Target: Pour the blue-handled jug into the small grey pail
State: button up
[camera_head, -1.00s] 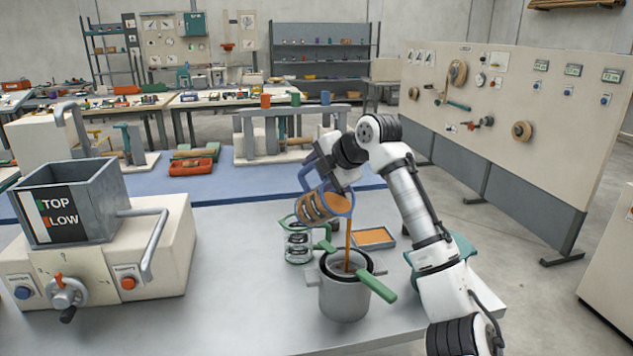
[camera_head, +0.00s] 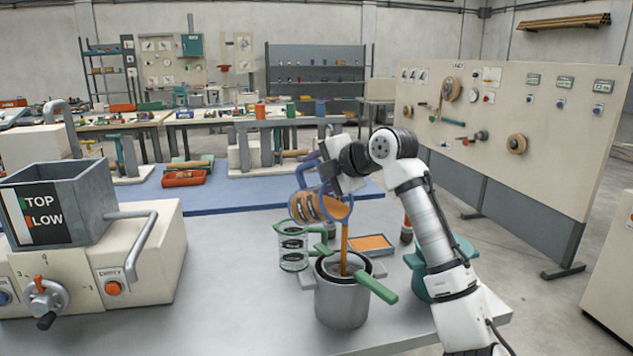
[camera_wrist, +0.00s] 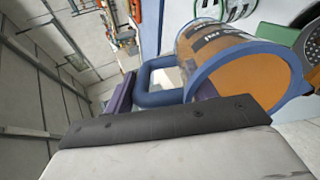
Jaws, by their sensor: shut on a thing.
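The blue-handled jug (camera_head: 312,207) is tilted above the small grey pail, its mouth toward the right. An orange-brown stream (camera_head: 344,240) falls from its lip into the mouth of the pail. The jug still holds orange-brown contents. My gripper (camera_head: 330,176) is shut on the jug's blue handle; the fingertips are partly hidden. In the wrist view the jug (camera_wrist: 225,55) and its blue handle (camera_wrist: 158,80) show close in front of my gripper. The small grey pail (camera_head: 341,303) stands upright on the bench with a green-handled piece (camera_head: 377,289) across its rim.
A clear green-handled jug (camera_head: 291,248) stands left of the pail. A shallow orange-filled tray (camera_head: 370,245) lies behind the pail, and a teal vessel (camera_head: 433,265) stands to the right, partly behind my arm. A machine with a grey hopper (camera_head: 88,196) fills the left.

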aim_at(329, 182)
jog(key=shift+s+d+f+t+y+b, duration=1)
jog(key=shift+d+t+y+b, duration=0.25)
jog(key=shift+b, duration=2.3)
jog(key=s+d+t+y+b, duration=0.1)
jog(key=b, duration=0.2)
jog(key=shift+s+d+y, duration=0.1)
jog(key=shift+s+y, duration=0.05)
jog(key=shift+y, duration=0.1)
jog(key=shift+s+d+t+b, duration=0.2)
jog(key=shift+t+b, duration=0.05)
jog(key=shift+b, duration=0.2)
jog(key=shift+r, duration=0.15)
jog(key=shift+s+d+y+b, duration=0.1)
jog(key=shift+y+b, duration=0.2)
jog(key=shift+s+d+t+y+b, duration=0.3)
jog(key=shift+s+t+b, duration=0.1)
jog(key=shift+b, duration=0.4)
jog(key=shift+s+d+r+y+b, duration=0.1)
jog(key=shift+s+d+y+b, duration=0.2)
jog(key=shift+b, duration=0.2)
